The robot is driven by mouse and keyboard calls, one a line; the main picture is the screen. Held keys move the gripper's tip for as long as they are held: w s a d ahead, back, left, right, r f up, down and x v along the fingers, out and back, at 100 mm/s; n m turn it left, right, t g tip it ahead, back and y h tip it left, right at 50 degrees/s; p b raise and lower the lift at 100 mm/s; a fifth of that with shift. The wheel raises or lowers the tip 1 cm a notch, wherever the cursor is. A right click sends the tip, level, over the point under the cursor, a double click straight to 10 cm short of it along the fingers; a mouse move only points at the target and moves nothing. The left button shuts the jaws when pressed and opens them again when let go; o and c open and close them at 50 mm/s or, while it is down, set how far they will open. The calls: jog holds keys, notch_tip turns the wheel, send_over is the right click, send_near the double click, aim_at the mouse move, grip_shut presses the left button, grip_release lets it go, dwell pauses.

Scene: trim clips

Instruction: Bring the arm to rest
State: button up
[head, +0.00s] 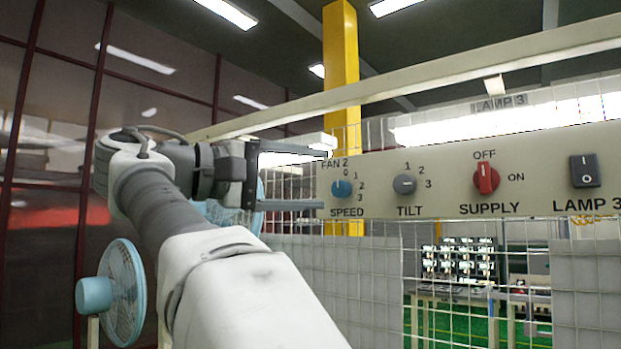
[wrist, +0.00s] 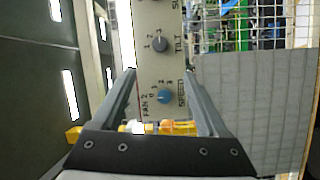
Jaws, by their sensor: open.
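My gripper (head: 328,172) is at the left end of a beige control panel (head: 450,165), with its two fingers spread apart, one above the other. In the wrist view my gripper (wrist: 158,74) is open and nothing is held between the fingers. The blue FAN 2 SPEED knob (head: 341,188) lies just beyond the fingertips; in the wrist view the blue knob (wrist: 164,97) shows between the fingers. The distance from fingertips to panel is hard to tell. My arm reaches from the bottom of the head view to the upper left, then bends right to the panel.
Right of the blue knob are a grey TILT knob (head: 405,184), a red SUPPLY knob (head: 486,178) with its grip near upright, and a black LAMP 3 rocker (head: 585,171). Wire mesh stands behind the panel. A blue fan (head: 122,290) is at lower left; a yellow post (head: 341,60) rises behind.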

jog(key=d+f+n+g+y, duration=0.25)
jog(key=d+f+y, duration=0.45)
jog(key=d+f, duration=0.9)
jog(key=s+f+m+y, duration=0.2)
jog(key=s+f, duration=0.4)
jog(key=f, duration=0.3)
jog(key=s+f+m+g+y, duration=0.1)
jog(key=s+f+m+y, duration=0.1)
jog(key=s+f, duration=0.4)
jog(key=s+f+m+y, duration=0.2)
jog(key=s+f+y, duration=0.2)
jog(key=f, duration=0.9)
jog(key=shift+s+a+f+m, duration=0.3)
jog(key=shift+s+m, duration=0.05)
jog(key=shift+s, duration=0.9)
jog(key=shift+g, duration=0.25)
